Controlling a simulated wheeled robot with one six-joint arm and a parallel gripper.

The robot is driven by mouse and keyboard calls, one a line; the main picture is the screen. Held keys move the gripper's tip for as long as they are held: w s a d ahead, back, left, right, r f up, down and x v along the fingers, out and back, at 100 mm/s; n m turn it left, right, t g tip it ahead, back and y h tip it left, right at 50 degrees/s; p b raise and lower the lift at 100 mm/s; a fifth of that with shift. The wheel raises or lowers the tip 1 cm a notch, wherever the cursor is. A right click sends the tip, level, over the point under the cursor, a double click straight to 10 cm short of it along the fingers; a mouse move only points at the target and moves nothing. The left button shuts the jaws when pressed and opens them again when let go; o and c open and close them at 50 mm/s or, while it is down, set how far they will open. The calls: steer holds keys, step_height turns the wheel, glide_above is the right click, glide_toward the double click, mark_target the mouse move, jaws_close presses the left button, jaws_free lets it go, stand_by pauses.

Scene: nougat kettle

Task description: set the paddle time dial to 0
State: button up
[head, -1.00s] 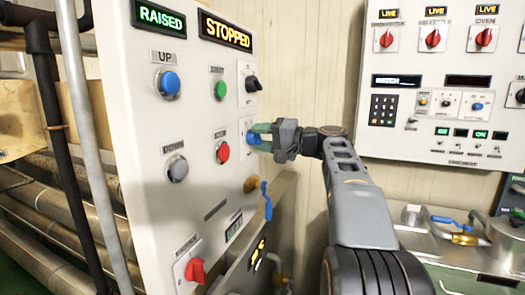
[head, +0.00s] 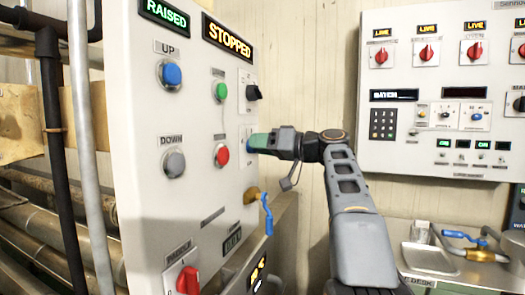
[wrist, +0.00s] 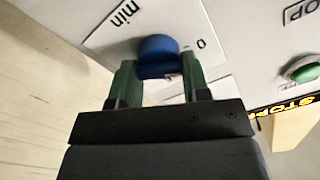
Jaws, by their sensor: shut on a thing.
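The paddle time dial is a blue knob (wrist: 158,55) on a white plate (wrist: 205,45) marked "min" and "0" in the wrist view. My gripper (wrist: 158,75) has its green fingers on either side of the knob, shut on it. In the head view my gripper (head: 256,143) reaches the control panel's right edge from the right and covers most of the dial. The pointer's exact setting cannot be read.
The white panel (head: 200,130) carries a blue UP button (head: 172,75), a grey DOWN button (head: 173,163), a green button (head: 222,91), a red button (head: 222,155) and a black switch (head: 254,92) above the dial. A blue-handled valve (head: 267,213) sits below.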

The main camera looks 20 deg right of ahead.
steer(key=shift+n, duration=0.4)
steer(key=o, duration=0.9)
steer(key=shift+o, duration=0.2)
steer(key=v, duration=1.4)
steer(key=shift+w+a, duration=0.1)
